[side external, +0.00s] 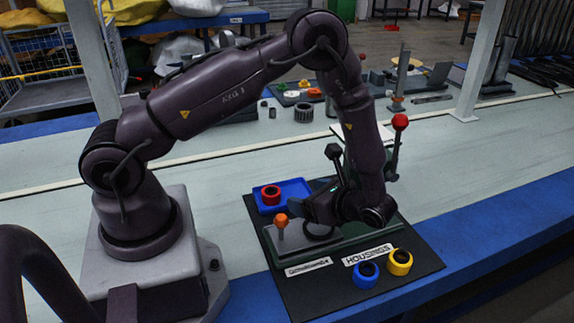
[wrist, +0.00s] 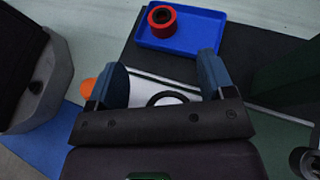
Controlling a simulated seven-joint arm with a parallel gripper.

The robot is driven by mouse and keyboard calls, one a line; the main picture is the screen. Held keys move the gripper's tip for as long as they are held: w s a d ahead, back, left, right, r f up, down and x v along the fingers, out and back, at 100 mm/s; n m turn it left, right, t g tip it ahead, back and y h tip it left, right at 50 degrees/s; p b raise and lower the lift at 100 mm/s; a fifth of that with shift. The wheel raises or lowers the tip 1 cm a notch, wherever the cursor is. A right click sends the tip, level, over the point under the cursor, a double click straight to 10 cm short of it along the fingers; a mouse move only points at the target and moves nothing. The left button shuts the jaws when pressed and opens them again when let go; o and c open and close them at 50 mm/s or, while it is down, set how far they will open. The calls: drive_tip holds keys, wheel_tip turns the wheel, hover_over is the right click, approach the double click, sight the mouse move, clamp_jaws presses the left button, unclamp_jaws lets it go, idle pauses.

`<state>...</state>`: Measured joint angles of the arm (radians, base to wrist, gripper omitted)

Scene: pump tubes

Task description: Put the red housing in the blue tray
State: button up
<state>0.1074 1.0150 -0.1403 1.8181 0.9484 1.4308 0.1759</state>
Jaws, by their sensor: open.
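The red housing (side external: 271,195) is a short red ring with a dark centre. It sits in the blue tray (side external: 296,189), toward the tray's left side, and also shows inside the tray in the wrist view (wrist: 162,20). In the wrist view, the tray's bare floor (wrist: 205,32) shows to the right of the housing. My gripper (side external: 288,207) is open and empty, in front of the tray and apart from the housing. Its two fingers (wrist: 160,80) point toward the tray in the wrist view.
An orange-topped knob (side external: 281,219) stands near my gripper on the green fixture. A blue housing (side external: 366,274) and a yellow housing (side external: 399,262) stand by the "HOUSINGS" label (side external: 368,254) on the black mat. A red-knobbed lever (side external: 400,122) rises behind my wrist.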

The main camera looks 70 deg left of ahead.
drive_tip(key=s+d+r+n+t+h, duration=0.2)
drive_tip(key=s+r+n+t+h, duration=0.1)
drive_tip(key=r, duration=0.6)
drive_tip(key=s+d+r+n+t+h, duration=0.1)
drive_tip(key=s+r+n+t+h, duration=0.3)
drive_tip(key=r, duration=0.5)
drive_tip(key=s+d+r+n+t+h, duration=0.2)
drive_tip(key=s+r+n+h, duration=0.3)
drive_tip(key=r, duration=0.4)
drive_tip(key=shift+d+n+t, duration=0.35)
drive_tip(key=shift+n+t, duration=0.25)
drive_tip(key=shift+t, duration=0.3)
